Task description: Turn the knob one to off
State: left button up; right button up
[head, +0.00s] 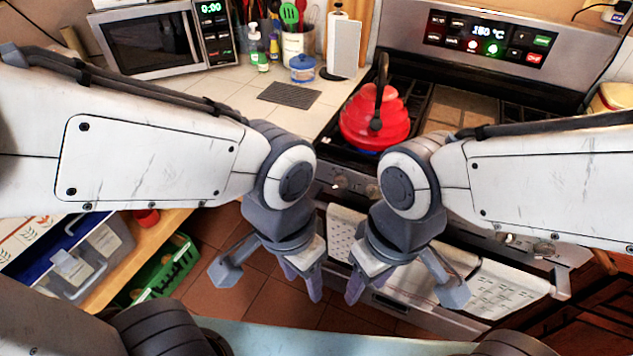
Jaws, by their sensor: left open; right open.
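The stove (590,45) stands at the right, with a row of knobs along its front panel. Two knobs show between my arms, one at the left (341,181) and one beside it (372,189); others show at the right (545,247). My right arm hides part of the row. I cannot tell which is knob one or how it is turned. My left gripper (268,276) is open and empty, in front of and below the stove's left end. My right gripper (404,286) is open and empty in front of the oven door. Neither touches a knob.
A red kettle (375,120) sits on the left of the stove top. White towels (505,290) hang on the oven handle. The stove display (488,32) is lit. A counter (235,85) with a microwave (150,42) is at the left; a green crate (165,272) sits low at left.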

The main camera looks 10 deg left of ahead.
aim_at(340, 179)
jog(key=z, duration=2.35)
jog(key=k, duration=1.2)
jog(key=u, duration=1.65)
jog(key=i, duration=0.5)
jog(key=u, duration=0.05)
